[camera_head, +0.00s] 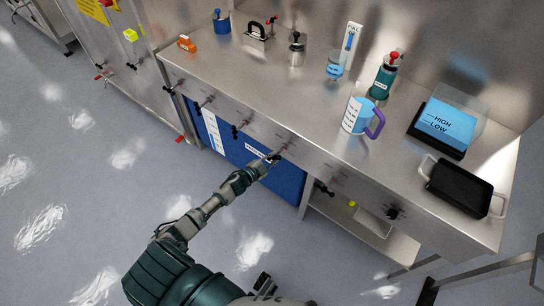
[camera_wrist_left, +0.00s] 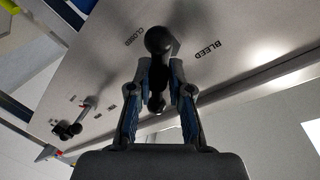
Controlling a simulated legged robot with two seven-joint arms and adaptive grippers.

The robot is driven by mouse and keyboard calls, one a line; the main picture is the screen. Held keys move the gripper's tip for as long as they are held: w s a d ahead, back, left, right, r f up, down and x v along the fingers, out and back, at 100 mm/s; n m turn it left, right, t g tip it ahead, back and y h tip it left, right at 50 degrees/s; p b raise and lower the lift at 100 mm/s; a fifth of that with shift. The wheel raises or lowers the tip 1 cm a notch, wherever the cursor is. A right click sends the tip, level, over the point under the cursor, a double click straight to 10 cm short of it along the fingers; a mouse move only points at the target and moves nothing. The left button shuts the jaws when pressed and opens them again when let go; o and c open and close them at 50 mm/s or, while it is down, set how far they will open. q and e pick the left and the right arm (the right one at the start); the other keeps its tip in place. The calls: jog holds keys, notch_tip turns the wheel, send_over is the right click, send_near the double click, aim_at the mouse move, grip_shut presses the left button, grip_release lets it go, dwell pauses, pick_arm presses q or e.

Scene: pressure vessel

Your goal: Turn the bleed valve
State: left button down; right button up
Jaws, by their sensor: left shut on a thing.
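The bleed valve's black handle (camera_wrist_left: 158,42) stands out from the metal panel in the left wrist view, with a round knob at its upper end. The word BLEED (camera_wrist_left: 205,49) is printed to its right and CLOSED (camera_wrist_left: 135,36) to its left. My left gripper (camera_wrist_left: 158,90) is shut on the handle, one finger on each side of its lower part. In the head view my left gripper (camera_head: 271,158) is at the front panel below the counter edge. It hides most of the valve there.
Other valves, such as a dark knob (camera_head: 393,212), line the front panel (camera_head: 340,175). The floor at left is clear.

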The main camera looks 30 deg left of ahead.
pick_arm(q)
jog(key=shift+d+m, duration=0.45)
jog(key=shift+m, duration=0.45)
jog(key=shift+s+f+m+y+p, duration=0.15)
jog(key=shift+m+y+p, duration=0.3)
jog(key=shift+m, duration=0.65)
jog(key=shift+d+f+m+y, duration=0.1)
jog(key=shift+f+m+y, duration=0.2)
jog(key=shift+m, duration=0.6)
jog(key=shift+f+m+y, duration=0.1)
jog(key=shift+m+y, duration=0.25)
jog(key=shift+m, duration=0.45)
pick_arm(e)
jog(key=shift+s+f, duration=0.2)
jog(key=shift+f, duration=0.5)
jog(key=shift+s+f, duration=0.15)
jog(key=shift+f, duration=0.55)
pick_arm(q)
jog(key=shift+s+f, duration=0.1)
pick_arm(e)
jog(key=shift+s, duration=0.25)
pick_arm(q)
jog(key=c, duration=1.2)
grip_release()
jog(key=shift+w, duration=0.2)
pick_arm(e)
jog(key=shift+d+f, duration=0.1)
jog(key=shift+d, duration=0.05)
jog(key=shift+w, duration=0.1)
